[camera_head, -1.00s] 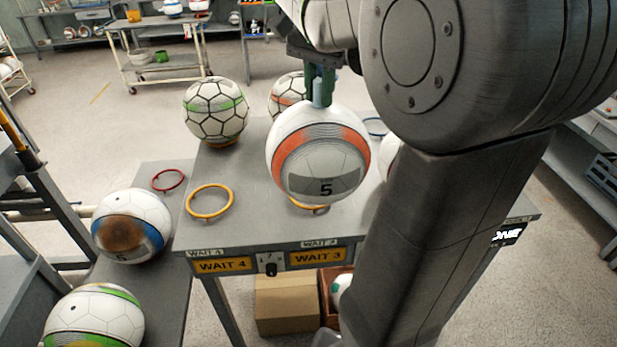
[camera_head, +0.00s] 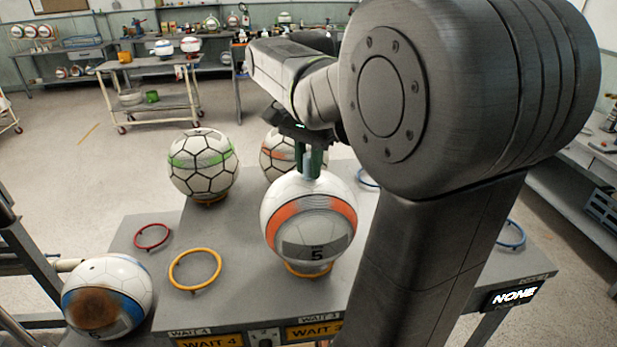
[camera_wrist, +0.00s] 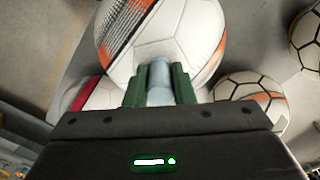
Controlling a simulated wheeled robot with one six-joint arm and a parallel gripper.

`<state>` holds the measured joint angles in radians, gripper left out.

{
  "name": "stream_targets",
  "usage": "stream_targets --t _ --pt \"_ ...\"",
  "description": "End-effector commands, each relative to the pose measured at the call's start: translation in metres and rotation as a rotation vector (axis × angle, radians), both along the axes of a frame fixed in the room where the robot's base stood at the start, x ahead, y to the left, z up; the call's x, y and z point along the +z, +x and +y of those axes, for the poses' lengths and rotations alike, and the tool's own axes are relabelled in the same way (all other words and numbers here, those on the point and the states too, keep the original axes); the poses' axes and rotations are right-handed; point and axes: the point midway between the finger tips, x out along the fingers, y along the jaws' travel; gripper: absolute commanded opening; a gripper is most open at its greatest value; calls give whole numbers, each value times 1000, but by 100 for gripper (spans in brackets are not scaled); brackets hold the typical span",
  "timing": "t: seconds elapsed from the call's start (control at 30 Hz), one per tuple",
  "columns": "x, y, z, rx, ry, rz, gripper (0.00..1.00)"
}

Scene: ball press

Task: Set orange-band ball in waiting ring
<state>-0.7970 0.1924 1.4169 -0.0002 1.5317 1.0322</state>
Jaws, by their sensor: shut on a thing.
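The orange-band ball (camera_head: 308,238) is white with an orange band and a grey patch marked 5. My gripper (camera_head: 313,168) is above it, shut on a blue-grey stem at its top. The ball is upright over the yellow ring (camera_head: 307,271) behind the WAIT 3 label (camera_head: 314,329). Its underside hides most of that ring, and I cannot tell whether the ball's weight rests on it. In the wrist view the green fingers (camera_wrist: 160,88) close around the stem (camera_wrist: 159,78) against the ball (camera_wrist: 175,35).
An empty yellow ring (camera_head: 172,270) is left, behind WAIT 4 (camera_head: 210,341). A green-band ball (camera_head: 203,172) and another orange-marked ball (camera_head: 276,160) stand behind. A red ring (camera_head: 138,243) and a blue-band ball (camera_head: 132,275) are at left. My arm hides the table's right part.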

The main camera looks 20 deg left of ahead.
Motion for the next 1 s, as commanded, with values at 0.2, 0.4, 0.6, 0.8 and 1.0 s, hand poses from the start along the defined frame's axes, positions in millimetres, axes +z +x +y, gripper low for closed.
stream_targets --t 0.2,0.4,0.6,0.8,1.0 --pt "-26 0 0 0 -1 0 0" --pt "-27 0 0 0 1 -1 0" --pt "-31 0 0 0 1 -1 0" --pt "-33 0 0 0 0 0 44" --pt "-33 0 0 0 0 0 44"
